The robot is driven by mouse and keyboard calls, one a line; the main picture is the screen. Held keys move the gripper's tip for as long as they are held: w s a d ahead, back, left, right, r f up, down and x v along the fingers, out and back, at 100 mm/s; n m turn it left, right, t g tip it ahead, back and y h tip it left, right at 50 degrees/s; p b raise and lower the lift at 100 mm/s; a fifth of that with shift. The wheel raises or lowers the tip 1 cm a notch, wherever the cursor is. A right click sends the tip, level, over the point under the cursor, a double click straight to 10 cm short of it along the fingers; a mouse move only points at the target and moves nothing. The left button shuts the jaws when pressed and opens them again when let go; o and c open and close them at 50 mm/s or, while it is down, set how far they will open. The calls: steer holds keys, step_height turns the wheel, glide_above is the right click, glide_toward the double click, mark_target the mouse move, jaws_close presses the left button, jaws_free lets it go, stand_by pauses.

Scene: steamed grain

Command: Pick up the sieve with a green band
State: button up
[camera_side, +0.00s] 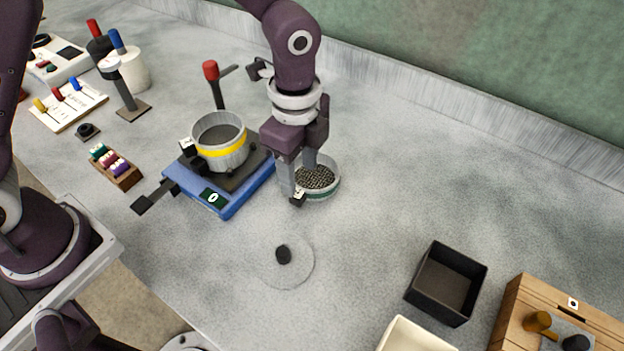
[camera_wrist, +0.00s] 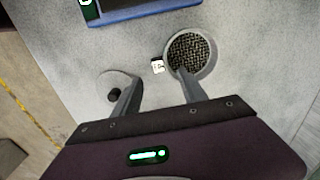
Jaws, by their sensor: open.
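The sieve with a green band (camera_side: 330,191) is a round, pale-rimmed vessel with dark grain-like contents, standing on the grey worktop right of the blue device. In the wrist view the sieve (camera_wrist: 205,71) lies at upper centre-right. A small white marked tag (camera_wrist: 157,66) is at its left side. My gripper (camera_side: 303,182) is open and down at the sieve, partly hiding it. In the wrist view my gripper (camera_wrist: 157,77) has its right finger overlapping the sieve's inside and its left finger outside, left of the tag. I cannot tell whether either finger touches it.
A yellow-banded pot (camera_side: 221,158) sits on the blue device (camera_side: 230,208), close left of my gripper. A clear disc with a black knob (camera_side: 283,255) lies in front. A black open box (camera_side: 446,284) and a wooden box (camera_side: 518,305) stand lower right. The worktop's right middle is clear.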

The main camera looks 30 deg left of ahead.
mark_target(298, 192)
steer(key=f, duration=0.6)
steer(key=shift+a+f, duration=0.2)
steer(key=shift+a, duration=0.1)
jaws_close()
